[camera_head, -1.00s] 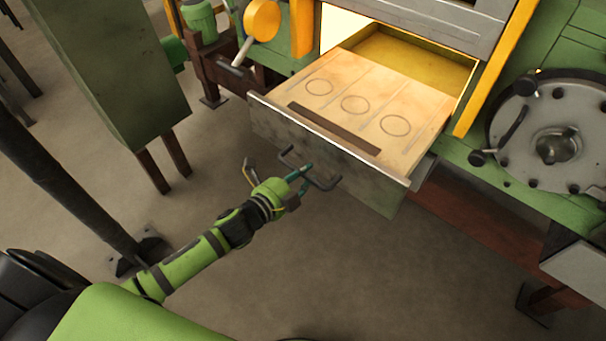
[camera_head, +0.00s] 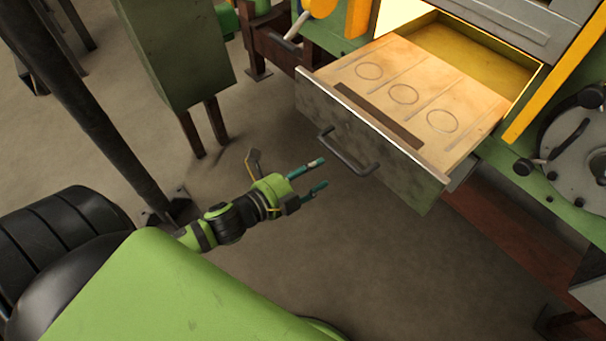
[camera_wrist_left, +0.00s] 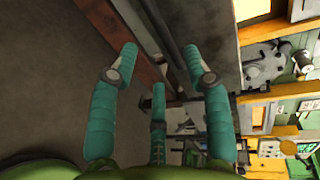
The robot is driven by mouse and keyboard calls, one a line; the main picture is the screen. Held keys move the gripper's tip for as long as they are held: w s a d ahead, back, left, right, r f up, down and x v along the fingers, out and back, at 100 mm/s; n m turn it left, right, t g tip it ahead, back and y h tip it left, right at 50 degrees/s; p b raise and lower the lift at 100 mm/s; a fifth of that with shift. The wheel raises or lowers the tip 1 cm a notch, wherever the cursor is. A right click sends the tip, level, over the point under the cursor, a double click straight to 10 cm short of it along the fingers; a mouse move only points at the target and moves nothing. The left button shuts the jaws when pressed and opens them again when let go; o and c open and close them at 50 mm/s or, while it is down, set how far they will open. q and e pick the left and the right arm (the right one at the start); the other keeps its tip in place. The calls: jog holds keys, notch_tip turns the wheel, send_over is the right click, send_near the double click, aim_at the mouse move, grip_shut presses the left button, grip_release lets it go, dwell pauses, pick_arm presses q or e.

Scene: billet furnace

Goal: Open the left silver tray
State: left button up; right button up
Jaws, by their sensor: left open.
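The silver tray (camera_head: 400,176) is a drawer with a worn grey metal front, pulled well out of the furnace. Its pale inside bears several ring marks and a dark strip. A dark bar handle (camera_head: 347,157) sits on its front. My left gripper (camera_head: 319,173), with teal fingers, is open and empty, just in front and to the left of the handle, with a small gap showing. The left wrist view shows its spread fingers (camera_wrist_left: 163,62) with nothing clearly held between them. My right gripper is not in view.
A green cabinet on legs (camera_head: 178,50) and a dark post (camera_head: 85,100) stand to the left. A round grey hatch (camera_head: 575,150) is on the green machine at right. The floor below the tray (camera_head: 390,270) is clear.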

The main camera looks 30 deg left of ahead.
pick_arm(q)
jog(key=shift+v, duration=1.3)
jog(key=s+a+f+n+g+y, duration=0.2)
jog(key=s+a+f+n, duration=0.15)
jog(key=f, duration=0.65)
jog(key=s+a+f+n+g+y, duration=0.15)
jog(key=f+n, duration=0.25)
jog(key=f, duration=0.5)
jog(key=s+a+f+n+g+y, duration=0.2)
jog(key=s+a+f+n+g, duration=0.15)
jog(key=f, duration=0.65)
jog(key=s+d+f+n+g, duration=0.3)
jog(key=s+f, duration=0.4)
jog(key=s, duration=0.5)
jog(key=s+d+f+n+g, duration=0.3)
jog(key=s+f, duration=0.5)
jog(key=s, duration=0.3)
jog(key=d+n, duration=0.1)
jog(key=n, duration=0.1)
jog(key=shift+s+f+n+g, duration=0.15)
jog(key=shift+s+n+g, duration=0.15)
jog(key=shift+s, duration=0.1)
